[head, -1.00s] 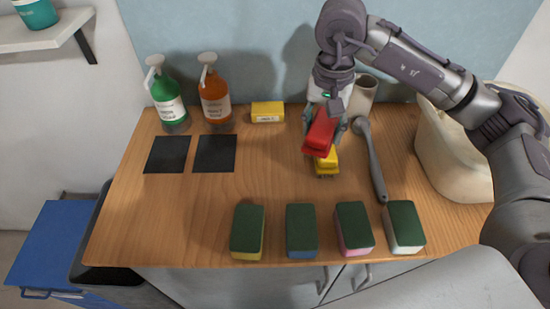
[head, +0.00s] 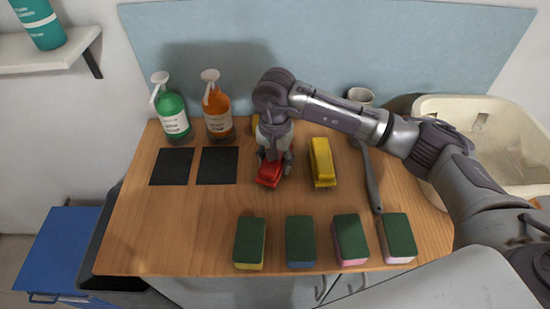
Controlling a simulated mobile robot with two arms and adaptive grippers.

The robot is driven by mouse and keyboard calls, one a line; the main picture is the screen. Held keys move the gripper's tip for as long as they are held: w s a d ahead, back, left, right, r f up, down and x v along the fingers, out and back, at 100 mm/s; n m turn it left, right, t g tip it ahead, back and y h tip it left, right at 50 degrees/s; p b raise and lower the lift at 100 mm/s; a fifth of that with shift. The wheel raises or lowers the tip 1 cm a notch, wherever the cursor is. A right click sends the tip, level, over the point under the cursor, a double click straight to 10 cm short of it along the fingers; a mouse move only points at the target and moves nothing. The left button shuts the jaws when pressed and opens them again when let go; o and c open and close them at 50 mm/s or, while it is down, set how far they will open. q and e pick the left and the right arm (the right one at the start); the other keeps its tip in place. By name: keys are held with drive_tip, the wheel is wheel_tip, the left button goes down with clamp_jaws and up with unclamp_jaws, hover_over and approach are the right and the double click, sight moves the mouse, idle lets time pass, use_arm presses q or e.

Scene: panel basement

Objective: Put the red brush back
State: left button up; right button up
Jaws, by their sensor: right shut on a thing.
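The red brush (head: 269,174) is in my right gripper (head: 274,160), low over the wooden counter, left of the yellow brush. The gripper is shut on it and hides its upper part. I cannot tell whether the brush touches the counter. A yellow brush (head: 322,163) lies on the counter just to the right. Two black square mats (head: 217,166) (head: 172,167) lie to the left of the red brush. My left gripper is not in view.
Several sponges with green tops (head: 300,241) line the front edge of the counter (head: 135,225). Green (head: 173,119) and orange (head: 217,114) pump bottles stand at the back left. A grey long-handled brush (head: 371,180) lies to the right, near a cream basin (head: 520,150). A yellow thing behind my gripper is mostly hidden.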

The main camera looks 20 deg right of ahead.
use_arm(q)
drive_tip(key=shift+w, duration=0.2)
use_arm(e)
drive_tip(key=shift+f, duration=0.15)
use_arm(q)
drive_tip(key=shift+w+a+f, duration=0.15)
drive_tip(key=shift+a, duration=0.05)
use_arm(e)
drive_tip(key=o, duration=1.1)
drive_tip(key=shift+r, duration=0.6)
wheel_tip(320, 180, up, 11)
drive_tip(key=b, duration=0.3)
drive_tip(key=shift+r, duration=0.1)
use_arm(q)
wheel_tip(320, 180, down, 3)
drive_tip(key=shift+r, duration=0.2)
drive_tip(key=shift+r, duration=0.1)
use_arm(e)
drive_tip(key=shift+r, duration=0.1)
